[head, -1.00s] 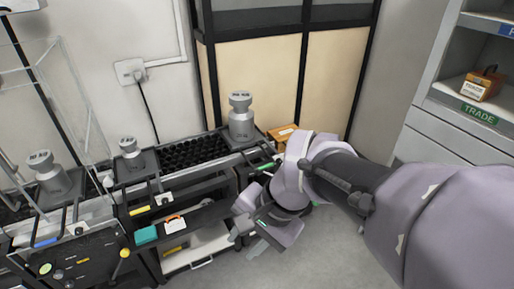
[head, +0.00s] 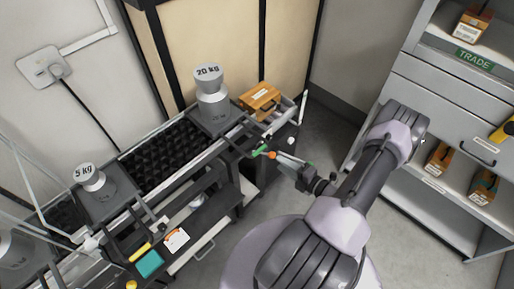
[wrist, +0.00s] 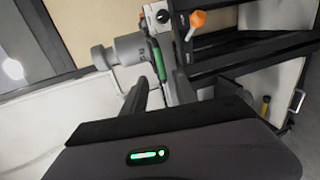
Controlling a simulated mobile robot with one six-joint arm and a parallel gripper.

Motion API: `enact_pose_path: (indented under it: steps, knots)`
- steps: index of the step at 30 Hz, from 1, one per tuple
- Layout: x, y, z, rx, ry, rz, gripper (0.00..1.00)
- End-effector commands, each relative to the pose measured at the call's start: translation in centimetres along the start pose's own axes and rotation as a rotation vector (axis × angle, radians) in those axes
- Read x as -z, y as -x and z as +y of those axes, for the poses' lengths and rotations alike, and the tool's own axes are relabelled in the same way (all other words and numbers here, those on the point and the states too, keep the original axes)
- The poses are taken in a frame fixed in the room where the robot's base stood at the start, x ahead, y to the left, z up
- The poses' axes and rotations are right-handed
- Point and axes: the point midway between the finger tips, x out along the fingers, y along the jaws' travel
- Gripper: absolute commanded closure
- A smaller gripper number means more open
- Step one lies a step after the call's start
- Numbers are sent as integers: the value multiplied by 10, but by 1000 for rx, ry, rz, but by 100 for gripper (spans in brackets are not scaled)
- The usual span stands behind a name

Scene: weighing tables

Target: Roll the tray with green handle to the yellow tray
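The tray with the green handle (head: 259,150) carries a grey 20 kg weight (head: 212,97) at the right end of the roller track. In the wrist view the green handle (wrist: 160,62) lies just ahead of my gripper's fingertips (wrist: 161,80), roughly in line with the gap between them. My gripper (head: 281,158) is open and empty, close to the handle; I cannot tell whether it touches. The tray with the yellow handle (head: 140,252) carries a 5 kg weight (head: 88,177) further left.
The black roller track (head: 165,155) between the trays is clear. An orange knob (head: 272,155) stands beside the green handle, also in the wrist view (wrist: 198,18). An orange box (head: 259,99) sits behind the track's right end. A shelf unit (head: 440,105) stands at the right.

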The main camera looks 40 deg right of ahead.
Motion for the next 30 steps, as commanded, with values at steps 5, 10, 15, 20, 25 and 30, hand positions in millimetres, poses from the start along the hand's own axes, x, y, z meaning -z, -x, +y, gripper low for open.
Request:
enact_pose_path:
  steps: [5,10,15,20,25,30]
  knots:
    - [2,-56,-4,0,5,9,66]
    - [2,-96,-2,-1,5,7,66]
    - [2,-116,-1,0,5,5,66]
    - [1,-120,0,0,4,3,66]
    - [1,-120,0,0,4,3,68]
    - [1,-120,0,0,4,3,100]
